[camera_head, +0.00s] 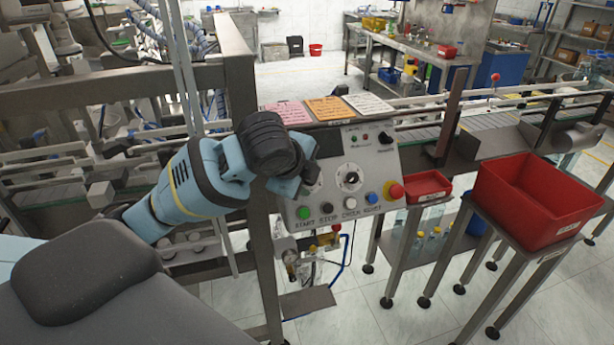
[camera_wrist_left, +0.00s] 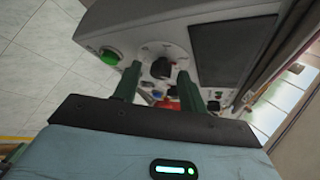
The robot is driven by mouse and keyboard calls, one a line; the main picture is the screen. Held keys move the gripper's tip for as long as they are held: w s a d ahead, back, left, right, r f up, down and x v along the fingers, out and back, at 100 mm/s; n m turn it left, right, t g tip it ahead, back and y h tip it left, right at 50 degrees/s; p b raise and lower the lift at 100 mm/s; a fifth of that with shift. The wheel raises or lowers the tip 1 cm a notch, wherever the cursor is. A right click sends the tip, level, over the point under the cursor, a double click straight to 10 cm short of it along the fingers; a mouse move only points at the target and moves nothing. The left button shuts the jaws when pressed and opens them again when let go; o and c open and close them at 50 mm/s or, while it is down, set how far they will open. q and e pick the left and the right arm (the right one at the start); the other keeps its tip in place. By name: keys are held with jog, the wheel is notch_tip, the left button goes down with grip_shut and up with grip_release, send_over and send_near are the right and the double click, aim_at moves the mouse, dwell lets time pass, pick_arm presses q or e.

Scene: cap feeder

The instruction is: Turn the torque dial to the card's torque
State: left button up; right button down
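The control panel (camera_head: 340,160) has a dial (camera_head: 351,177) with a black knob on a white face; its setting is too small to read. A second black knob (camera_head: 385,138) sits at the panel's upper right. Pink (camera_head: 287,112), orange (camera_head: 329,108) and white (camera_head: 368,104) cards lie along the panel's top; their writing is unreadable. My left gripper (camera_head: 312,178) is in front of the panel's left side, left of the dial, hiding part of it. In the left wrist view its fingers (camera_wrist_left: 158,88) are apart, with a dark knob (camera_wrist_left: 160,68) showing beyond the gap. My right gripper is not in view.
Red bins (camera_head: 428,185) (camera_head: 548,238) stand to the right. A steel post (camera_head: 262,270) stands below the arm.

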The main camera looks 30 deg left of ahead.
pick_arm(q)
jog(key=shift+r, duration=0.1)
jog(key=v, duration=0.7)
jog(key=shift+s+r, duration=0.2)
jog(key=shift+s, duration=0.1)
dwell(0.4)
